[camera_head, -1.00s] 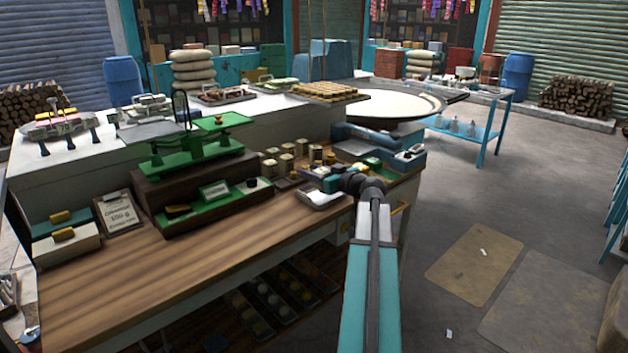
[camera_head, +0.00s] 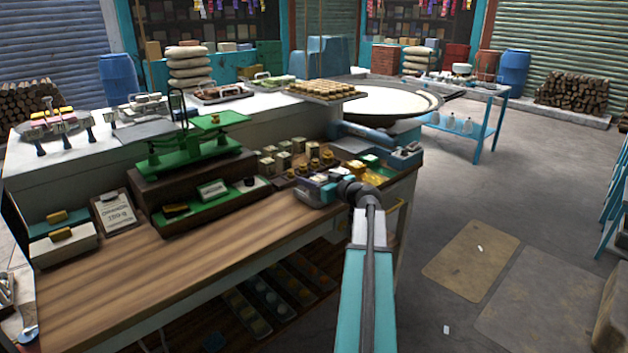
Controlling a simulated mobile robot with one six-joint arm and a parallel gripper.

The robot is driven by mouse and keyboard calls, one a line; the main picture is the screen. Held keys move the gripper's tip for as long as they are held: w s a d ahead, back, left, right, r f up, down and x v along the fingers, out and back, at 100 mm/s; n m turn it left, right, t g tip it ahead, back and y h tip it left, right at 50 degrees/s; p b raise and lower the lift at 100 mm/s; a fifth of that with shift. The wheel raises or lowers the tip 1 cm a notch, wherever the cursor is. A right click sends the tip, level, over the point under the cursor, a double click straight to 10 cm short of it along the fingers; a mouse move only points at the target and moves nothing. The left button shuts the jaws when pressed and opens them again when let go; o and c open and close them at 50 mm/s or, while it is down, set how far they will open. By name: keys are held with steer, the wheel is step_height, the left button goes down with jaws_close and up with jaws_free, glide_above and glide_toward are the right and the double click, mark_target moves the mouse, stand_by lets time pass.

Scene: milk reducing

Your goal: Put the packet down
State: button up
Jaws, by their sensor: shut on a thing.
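My arm reaches forward over the wooden counter (camera_head: 200,265). My gripper (camera_head: 308,192) is low over the counter's right part, just in front of a group of small blocks. It is shut on the packet. The packet is too small and too hidden by the gripper to make out clearly. I cannot tell whether it touches the counter.
A green balance scale (camera_head: 190,150) stands on a dark box left of my gripper. A written card (camera_head: 117,212) leans further left. Several small pale blocks (camera_head: 283,160) stand behind my gripper. The counter's front middle is bare. A wide round pan (camera_head: 390,103) lies beyond.

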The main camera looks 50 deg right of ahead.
steer(key=shift+f, duration=0.1)
steer(key=o, duration=1.2)
steer(key=shift+r+p, duration=0.3)
steer(key=shift+p, duration=0.1)
steer(key=s, duration=0.4)
steer(key=s+r+b, duration=0.1)
steer(key=s, duration=0.3)
steer(key=s+b, duration=0.1)
steer(key=s, duration=0.3)
steer(key=shift+a+r, duration=0.3)
steer(key=shift+a, duration=0.05)
